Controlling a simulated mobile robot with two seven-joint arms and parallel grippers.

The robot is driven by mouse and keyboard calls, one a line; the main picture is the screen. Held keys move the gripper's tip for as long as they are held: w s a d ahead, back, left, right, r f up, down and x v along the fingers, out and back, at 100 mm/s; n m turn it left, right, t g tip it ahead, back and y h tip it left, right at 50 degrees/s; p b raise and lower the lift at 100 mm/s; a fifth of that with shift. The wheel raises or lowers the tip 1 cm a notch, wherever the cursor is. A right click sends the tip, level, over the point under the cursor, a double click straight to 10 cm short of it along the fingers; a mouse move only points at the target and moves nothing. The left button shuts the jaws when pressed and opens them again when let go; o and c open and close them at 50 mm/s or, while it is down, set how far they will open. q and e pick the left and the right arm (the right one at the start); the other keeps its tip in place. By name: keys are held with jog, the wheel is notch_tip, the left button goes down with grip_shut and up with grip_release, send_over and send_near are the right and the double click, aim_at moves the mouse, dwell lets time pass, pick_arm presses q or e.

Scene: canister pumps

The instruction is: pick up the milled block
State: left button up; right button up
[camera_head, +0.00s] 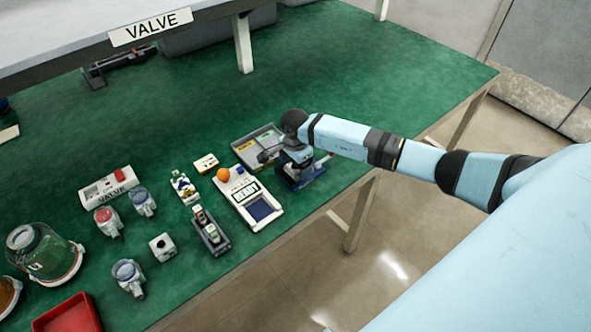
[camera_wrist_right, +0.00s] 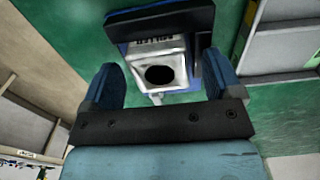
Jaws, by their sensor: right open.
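A silvery block (camera_wrist_right: 160,73) with a dark round hole shows in the right wrist view, in a blue-and-dark holder (camera_wrist_right: 207,70). A label on the holder is upside down and hard to read. My right gripper (camera_wrist_right: 161,86) is open, with its two fingers apart on either side of the block, and I see no grip on it. In the head view my right gripper (camera_head: 297,158) is over the blue holder (camera_head: 302,177) at the table's right edge, and it hides the block there. A similar pale cube with a hole (camera_head: 162,247) stands at the front. My left gripper is not in view.
A grey tray (camera_head: 243,154) lies just left of my right gripper, with a white READY device (camera_head: 249,198) in front of it. Several canisters, a glass jar (camera_head: 46,252) and a red bin (camera_head: 70,316) fill the left.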

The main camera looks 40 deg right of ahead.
jog(key=c, duration=1.2)
jog(key=shift+r, duration=0.1)
